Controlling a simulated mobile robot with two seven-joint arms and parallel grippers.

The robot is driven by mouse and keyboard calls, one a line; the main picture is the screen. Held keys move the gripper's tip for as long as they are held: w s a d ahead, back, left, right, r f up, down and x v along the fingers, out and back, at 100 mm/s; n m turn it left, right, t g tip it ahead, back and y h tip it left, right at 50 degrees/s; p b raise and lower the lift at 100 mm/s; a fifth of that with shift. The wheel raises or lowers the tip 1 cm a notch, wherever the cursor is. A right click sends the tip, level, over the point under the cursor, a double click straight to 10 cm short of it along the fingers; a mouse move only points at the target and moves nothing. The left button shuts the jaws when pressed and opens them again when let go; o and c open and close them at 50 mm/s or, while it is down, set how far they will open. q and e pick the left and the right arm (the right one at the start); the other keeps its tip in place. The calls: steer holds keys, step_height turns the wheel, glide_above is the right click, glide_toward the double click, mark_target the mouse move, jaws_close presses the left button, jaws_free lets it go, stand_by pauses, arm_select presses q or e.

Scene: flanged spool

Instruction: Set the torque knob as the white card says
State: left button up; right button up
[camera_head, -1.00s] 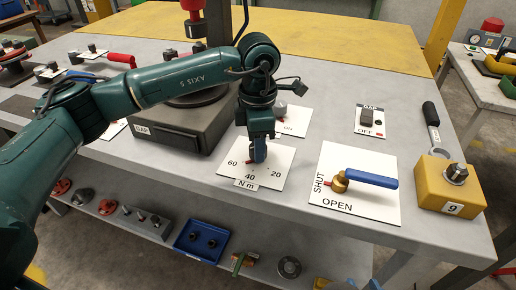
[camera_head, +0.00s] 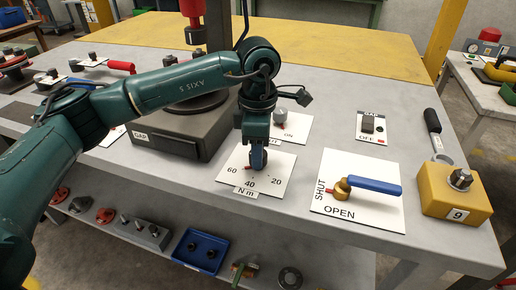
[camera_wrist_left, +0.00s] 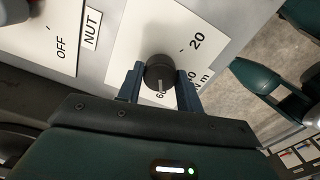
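The torque knob (camera_wrist_left: 159,72) is black with a white line, standing on a white dial plate (camera_head: 273,192) marked 60, 40, 20 and N m. In the left wrist view its line points down toward the 60. My left gripper (camera_head: 258,160) reaches down over the knob and mostly hides it in the head view. In the left wrist view the fingers of the left gripper (camera_wrist_left: 160,84) are on both sides of the knob and seem to touch it. A small red mark shows beside the fingers, near the 60. I cannot make out a card stating a setting. My right gripper is not seen.
A blue-handled valve (camera_head: 368,186) on a SHUT/OPEN plate stands to the right. A yellow block (camera_head: 452,196) marked 9 is at the bench's right. A grey-knobbed ON switch (camera_head: 281,116) stands just behind the dial. A dark box (camera_head: 176,138) is at the left.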

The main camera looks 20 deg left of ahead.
arm_select(q)
steer(key=o, duration=0.4)
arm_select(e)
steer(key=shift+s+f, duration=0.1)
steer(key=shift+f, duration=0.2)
arm_select(q)
steer(key=shift+r, duration=0.1)
step_height(320, 180, up, 13)
steer(key=shift+r+p, duration=0.1)
steer(key=shift+p, duration=0.2)
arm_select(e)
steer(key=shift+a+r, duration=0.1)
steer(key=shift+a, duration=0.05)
